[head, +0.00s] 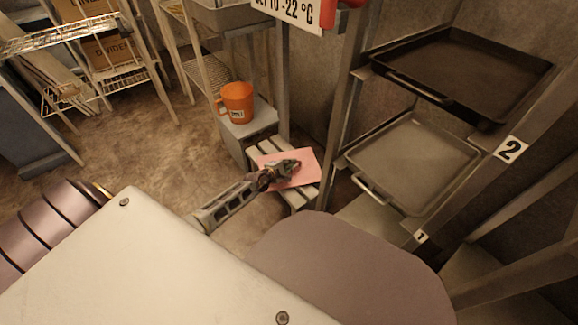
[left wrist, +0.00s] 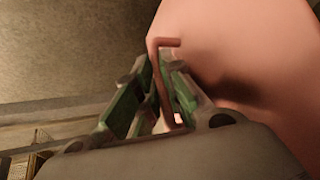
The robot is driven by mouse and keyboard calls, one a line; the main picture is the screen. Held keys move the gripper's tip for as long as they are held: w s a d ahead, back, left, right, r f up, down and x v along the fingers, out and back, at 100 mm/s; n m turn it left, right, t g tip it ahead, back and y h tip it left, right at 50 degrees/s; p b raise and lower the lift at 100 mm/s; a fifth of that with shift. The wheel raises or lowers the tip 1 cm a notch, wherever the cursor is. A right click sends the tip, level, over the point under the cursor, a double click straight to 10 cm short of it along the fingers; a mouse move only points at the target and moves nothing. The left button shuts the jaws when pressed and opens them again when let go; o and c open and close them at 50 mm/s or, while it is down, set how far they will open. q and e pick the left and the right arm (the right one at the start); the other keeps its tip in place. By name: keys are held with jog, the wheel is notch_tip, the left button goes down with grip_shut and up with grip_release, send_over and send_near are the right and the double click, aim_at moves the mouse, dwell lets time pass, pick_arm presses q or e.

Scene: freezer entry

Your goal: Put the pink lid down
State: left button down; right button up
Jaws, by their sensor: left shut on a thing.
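The pink lid (head: 306,164) is a flat pink sheet-like piece over a pale slatted stand (head: 297,197) in the middle of the head view. My left gripper (head: 290,167) is at the lid, its fingers over the lid's middle. In the left wrist view the fingers (left wrist: 165,103) are shut on the lid's thin bent handle, and the lid's pink face (left wrist: 255,50) fills the right side. I cannot tell whether the lid touches the slats. My right gripper is not in view.
An orange mug (head: 236,102) stands on a grey box (head: 250,130) just behind the slatted stand. To the right, a rack holds a dark tray (head: 462,72) above a grey tray (head: 412,160). A wire shelf (head: 75,45) with boxes stands at the far left. Open floor (head: 150,150) lies to the left.

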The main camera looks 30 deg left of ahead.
pick_arm(q)
jog(key=shift+f, duration=0.15)
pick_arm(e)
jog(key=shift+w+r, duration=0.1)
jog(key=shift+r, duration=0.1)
pick_arm(q)
jog(key=c, duration=1.5)
grip_release()
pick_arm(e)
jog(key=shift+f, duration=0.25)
pick_arm(q)
jog(key=shift+p+v, duration=0.65)
jog(key=shift+v, duration=0.2)
jog(key=shift+p+v, duration=0.6)
jog(key=shift+v, duration=0.35)
jog(key=shift+p+v, duration=1.95)
jog(key=shift+v, duration=1.55)
jog(key=shift+s+r, duration=0.3)
jog(key=shift+s, duration=0.15)
jog(key=shift+s+r, duration=0.1)
jog(key=shift+s, duration=0.05)
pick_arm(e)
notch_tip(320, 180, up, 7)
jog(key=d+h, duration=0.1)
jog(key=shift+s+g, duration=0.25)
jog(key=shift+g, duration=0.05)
